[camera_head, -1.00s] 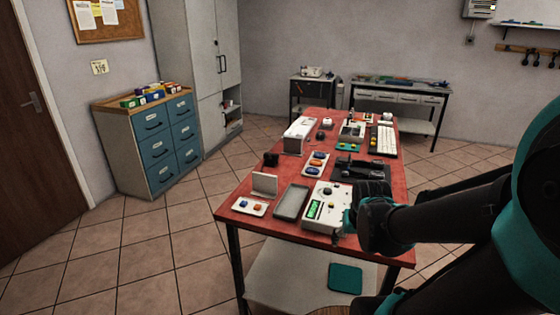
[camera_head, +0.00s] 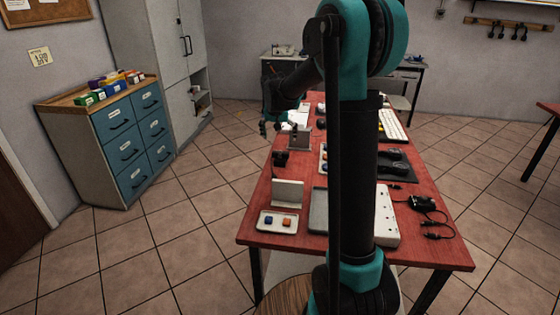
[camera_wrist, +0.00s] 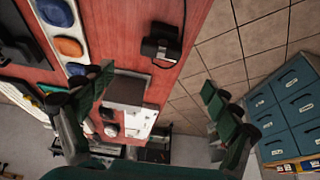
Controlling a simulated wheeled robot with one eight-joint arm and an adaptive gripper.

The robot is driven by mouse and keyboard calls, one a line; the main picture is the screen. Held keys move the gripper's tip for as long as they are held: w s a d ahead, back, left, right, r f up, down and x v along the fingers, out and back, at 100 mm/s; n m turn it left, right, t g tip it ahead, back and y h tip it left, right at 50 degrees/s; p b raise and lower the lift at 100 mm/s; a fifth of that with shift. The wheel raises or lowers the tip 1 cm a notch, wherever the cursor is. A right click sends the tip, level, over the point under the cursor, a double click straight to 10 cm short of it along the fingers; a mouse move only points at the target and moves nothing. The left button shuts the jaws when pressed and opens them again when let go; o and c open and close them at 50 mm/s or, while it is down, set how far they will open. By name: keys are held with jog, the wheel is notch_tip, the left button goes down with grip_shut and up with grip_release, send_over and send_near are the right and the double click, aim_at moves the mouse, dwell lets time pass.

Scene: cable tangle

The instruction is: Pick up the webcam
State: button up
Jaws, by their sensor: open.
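The webcam appears to be the small black device (camera_head: 280,158) by the red table's left edge in the head view. In the wrist view a black blocky device (camera_wrist: 161,46) with a thin cable lies near the table edge, seemingly the same thing. My gripper (camera_head: 270,126) is beyond it in the head view, raised off the table's left side. In the wrist view my gripper (camera_wrist: 160,92) has its fingers wide apart with nothing between them. The device shows above the gap between the fingers and is apart from them.
The red table (camera_head: 262,210) is crowded: a white tray with buttons (camera_head: 278,223), an upright pale panel (camera_head: 288,193), a white box (camera_head: 386,216), a black cabled device (camera_head: 422,203) and a keyboard (camera_head: 392,125). Blue drawers (camera_head: 125,152) stand left across open floor. My arm hides the table's middle.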

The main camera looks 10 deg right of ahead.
aim_at(281, 151)
jog(key=x, duration=0.9)
jog(key=shift+x, duration=2.6)
jog(key=shift+a, duration=0.1)
jog(key=shift+c, duration=0.2)
jog(key=c, duration=1.3)
jog(key=shift+c, duration=0.2)
jog(key=shift+r, duration=0.1)
